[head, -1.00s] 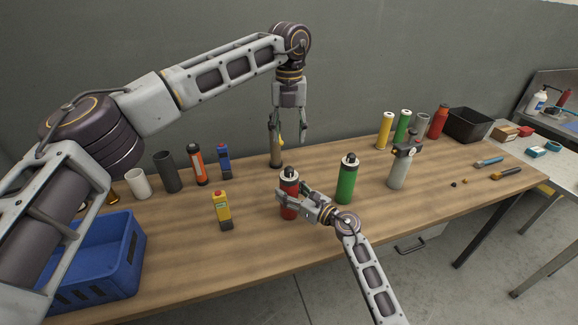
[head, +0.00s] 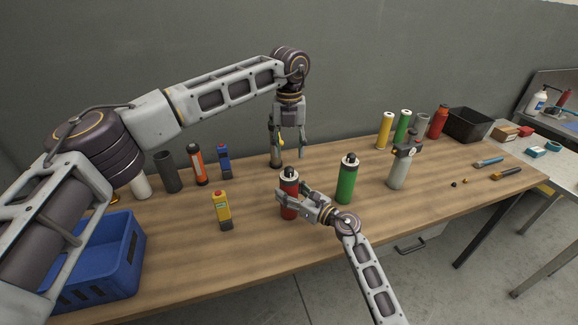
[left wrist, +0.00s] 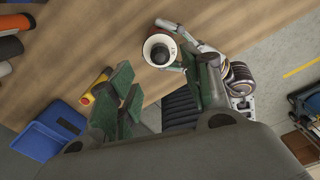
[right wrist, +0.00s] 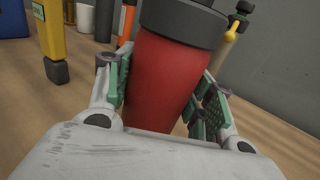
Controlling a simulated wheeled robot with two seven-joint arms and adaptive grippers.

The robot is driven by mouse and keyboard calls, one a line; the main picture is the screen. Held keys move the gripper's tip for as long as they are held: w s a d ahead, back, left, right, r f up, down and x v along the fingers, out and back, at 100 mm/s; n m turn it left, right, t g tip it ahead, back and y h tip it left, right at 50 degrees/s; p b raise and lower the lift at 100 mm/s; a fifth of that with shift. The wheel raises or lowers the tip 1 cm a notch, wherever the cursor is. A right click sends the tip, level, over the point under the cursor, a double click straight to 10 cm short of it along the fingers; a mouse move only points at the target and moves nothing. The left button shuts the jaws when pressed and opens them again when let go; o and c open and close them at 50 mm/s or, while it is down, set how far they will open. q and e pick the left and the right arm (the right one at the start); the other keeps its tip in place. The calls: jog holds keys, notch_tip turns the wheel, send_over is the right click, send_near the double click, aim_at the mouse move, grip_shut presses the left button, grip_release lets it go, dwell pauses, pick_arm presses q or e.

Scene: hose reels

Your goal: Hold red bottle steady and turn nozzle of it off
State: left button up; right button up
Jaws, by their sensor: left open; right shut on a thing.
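The red bottle (head: 289,200) stands upright near the front middle of the table, with a dark cap and white ring at its top. My right gripper (head: 283,198) is shut around its body; the right wrist view shows the red body (right wrist: 160,75) between the two pads. My left gripper (head: 290,155) is open and empty, pointing down above and slightly behind the bottle's top. In the left wrist view the bottle's white-ringed top (left wrist: 160,50) lies beyond and to the right of the open fingers (left wrist: 120,90). The nozzle's setting cannot be made out.
A green bottle (head: 347,182) stands close on the right, a yellow device (head: 222,210) on the left. A grey bottle with a yellow part (head: 276,150) stands behind. A blue crate (head: 110,260) sits at the left edge. Bare wood lies between the red bottle and yellow device.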

aim_at(289, 168)
pick_arm(q)
jog(key=shift+f, duration=3.5)
jog(key=shift+c, duration=0.2)
jog(key=c, duration=1)
